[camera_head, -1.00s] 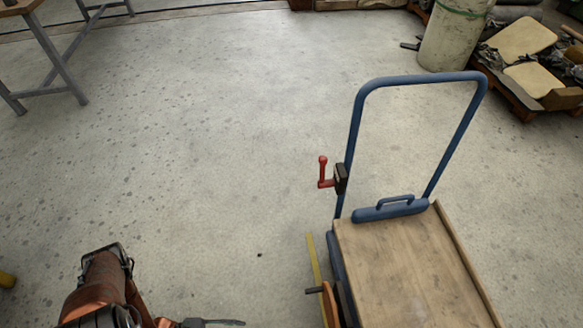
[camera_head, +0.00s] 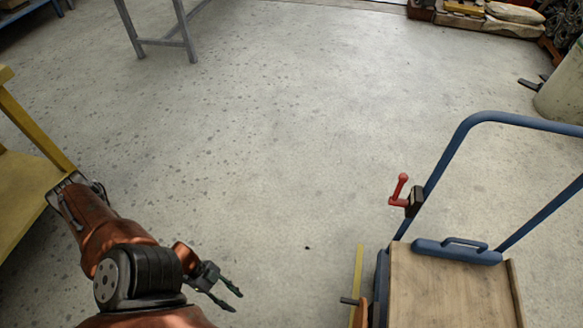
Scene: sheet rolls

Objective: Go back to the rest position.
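My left gripper (camera_head: 231,300) shows at the bottom left of the head view, at the end of my orange and black arm. Its two dark fingers stand apart with a gap between them, and nothing is between them. It is over bare floor, left of the cart. My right gripper is not in the head view. No sheet roll can be made out near the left gripper.
A cart with a wooden deck (camera_head: 440,285) and a blue handle (camera_head: 455,150) stands at the lower right, with a red lever (camera_head: 399,190) on its handle. A yellow table (camera_head: 25,190) is at the left edge. The concrete floor (camera_head: 270,150) between them is clear.

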